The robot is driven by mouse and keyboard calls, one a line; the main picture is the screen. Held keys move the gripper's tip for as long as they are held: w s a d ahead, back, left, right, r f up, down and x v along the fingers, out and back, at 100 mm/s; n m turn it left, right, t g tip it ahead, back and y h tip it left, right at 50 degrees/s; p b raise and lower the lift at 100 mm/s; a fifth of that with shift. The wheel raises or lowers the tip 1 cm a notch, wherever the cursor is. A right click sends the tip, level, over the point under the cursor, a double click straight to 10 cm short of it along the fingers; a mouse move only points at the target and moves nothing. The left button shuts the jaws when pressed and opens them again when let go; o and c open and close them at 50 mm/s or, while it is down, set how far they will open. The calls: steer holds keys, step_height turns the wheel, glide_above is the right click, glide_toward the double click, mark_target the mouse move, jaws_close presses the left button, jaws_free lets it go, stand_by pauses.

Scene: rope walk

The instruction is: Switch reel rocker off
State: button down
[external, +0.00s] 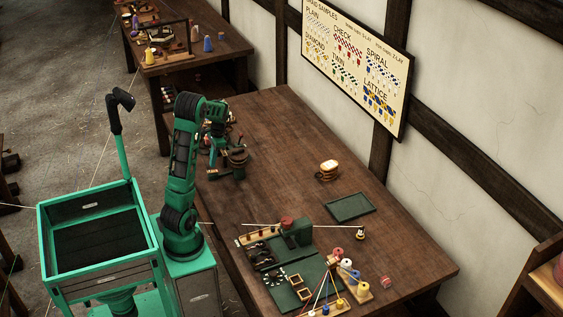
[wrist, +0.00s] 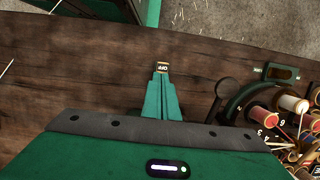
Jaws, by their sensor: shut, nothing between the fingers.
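In the wrist view my gripper (wrist: 161,77) is shut and empty, its green fingers together above the dark wooden bench. A small plate lettered OFF (wrist: 162,66) shows right at the fingertips; whether they touch it I cannot tell. The fingers may hide what lies beside the plate. To the right is a green-framed reel (wrist: 236,103) with numbers and several thread spools. A dark green plate with a small inset (wrist: 276,72) lies behind it; which part is the rocker is unclear. In the external view my arm reaches over the bench's left edge, near the reel device (external: 237,158).
The bench (external: 300,130) has a green tray (external: 350,207), a stacked coil (external: 328,170) and, nearer, a green braiding board (external: 290,285) with bobbins. A pattern board (external: 355,65) hangs on the wall. The bench middle is clear.

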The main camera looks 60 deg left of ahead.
mark_target(211, 171)
steer(key=shift+x, duration=1.55)
